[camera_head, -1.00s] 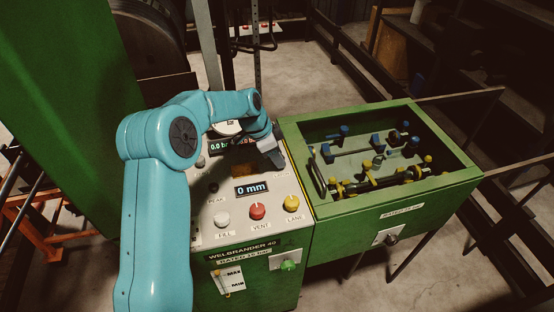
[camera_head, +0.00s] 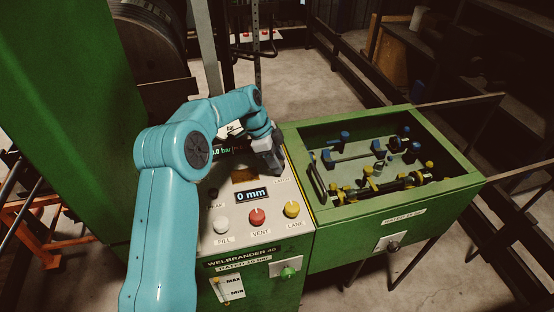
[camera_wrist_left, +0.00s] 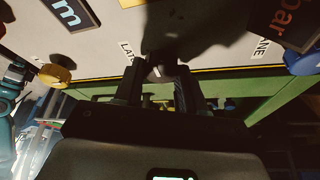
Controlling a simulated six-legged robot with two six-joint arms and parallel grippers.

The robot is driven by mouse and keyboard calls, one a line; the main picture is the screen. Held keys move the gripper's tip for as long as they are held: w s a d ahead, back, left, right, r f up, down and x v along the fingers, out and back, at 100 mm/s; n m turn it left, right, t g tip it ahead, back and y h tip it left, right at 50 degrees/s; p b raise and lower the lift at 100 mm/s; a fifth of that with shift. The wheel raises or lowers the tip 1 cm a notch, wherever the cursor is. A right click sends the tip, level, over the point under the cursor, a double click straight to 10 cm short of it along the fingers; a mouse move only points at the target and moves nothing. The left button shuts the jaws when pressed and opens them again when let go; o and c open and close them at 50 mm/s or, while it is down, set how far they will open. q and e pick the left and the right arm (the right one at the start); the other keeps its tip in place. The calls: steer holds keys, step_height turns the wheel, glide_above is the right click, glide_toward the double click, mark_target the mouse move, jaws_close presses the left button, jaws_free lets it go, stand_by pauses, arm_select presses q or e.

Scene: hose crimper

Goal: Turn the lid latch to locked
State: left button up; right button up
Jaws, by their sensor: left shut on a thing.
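The lid latch is a small dark piece (camera_wrist_left: 158,72) beside a partly hidden label starting "LAT" in the left wrist view. My left gripper (camera_head: 274,165) reaches down to the right edge of the control panel (camera_head: 222,195), close to the lidded green box. Its two dark fingers, seen in the left wrist view (camera_wrist_left: 160,88), are shut on the latch, one on each side. The gripper hides most of the latch in the head view, and its turn angle cannot be told. My right gripper is not in view.
The panel has a 0 mm display (camera_head: 251,196), a white FILL knob (camera_head: 221,226), a red VENT knob (camera_head: 257,217) and a yellow LANE knob (camera_head: 291,209). The green box (camera_head: 350,230) with a window over blue and yellow fittings stands on the right.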

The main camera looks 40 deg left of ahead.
arm_select(q)
steer(key=shift+a+r, duration=0.15)
steer(key=shift+a, duration=0.05)
steer(key=o, duration=0.9)
steer(key=shift+o, duration=0.7)
steer(key=shift+d, duration=0.1)
steer(key=shift+r, duration=0.2)
steer(key=p+v, duration=0.1)
steer(key=v, duration=1.5)
steer(key=shift+s, duration=0.15)
